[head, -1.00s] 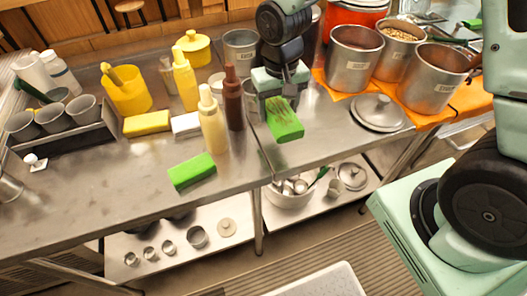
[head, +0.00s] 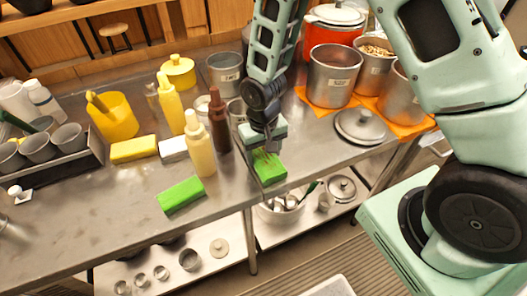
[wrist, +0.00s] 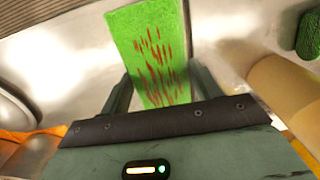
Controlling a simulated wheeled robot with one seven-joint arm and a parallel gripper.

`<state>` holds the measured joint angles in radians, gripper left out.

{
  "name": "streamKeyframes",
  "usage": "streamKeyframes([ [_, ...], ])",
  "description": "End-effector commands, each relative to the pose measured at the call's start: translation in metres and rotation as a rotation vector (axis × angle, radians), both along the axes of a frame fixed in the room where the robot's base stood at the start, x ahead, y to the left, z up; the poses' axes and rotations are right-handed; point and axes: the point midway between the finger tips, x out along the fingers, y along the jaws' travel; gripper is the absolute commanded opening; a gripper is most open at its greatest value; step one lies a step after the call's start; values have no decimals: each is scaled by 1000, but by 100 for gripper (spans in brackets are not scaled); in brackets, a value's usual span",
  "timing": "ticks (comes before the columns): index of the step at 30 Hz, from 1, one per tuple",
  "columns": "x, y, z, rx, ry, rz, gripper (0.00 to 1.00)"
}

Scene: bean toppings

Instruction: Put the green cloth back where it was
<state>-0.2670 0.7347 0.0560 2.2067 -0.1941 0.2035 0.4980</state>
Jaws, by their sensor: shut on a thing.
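A flat green cloth (head: 269,170) with red-brown streaks is held in my gripper (head: 264,146), near the front edge of the steel counter. In the wrist view the streaked cloth (wrist: 150,50) sits between my two fingers (wrist: 150,92), which are shut on it. I cannot tell whether its underside touches the counter. A second green block (head: 181,195), plain and unstreaked, lies on the counter to the left, near the front edge. It also shows at the upper right of the wrist view (wrist: 309,32).
A cream bottle (head: 201,152) and a brown bottle (head: 219,122) stand just left of my gripper. A pot lid (head: 360,125) and steel pots (head: 333,78) on orange cloth are to the right. Yellow (head: 134,149) and white (head: 173,148) blocks lie left.

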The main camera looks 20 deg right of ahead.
Motion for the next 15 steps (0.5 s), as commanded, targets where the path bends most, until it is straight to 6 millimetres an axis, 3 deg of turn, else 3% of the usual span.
streamKeyframes([
  [2, 0, 0, -4, 0, 0, 0, 45],
  [3, 0, 0, -3, 0, 0, 0, 68],
  [5, 0, 0, -3, 0, 0, 0, 85],
  [15, 0, 0, 1, 0, 0, 0, 85],
])
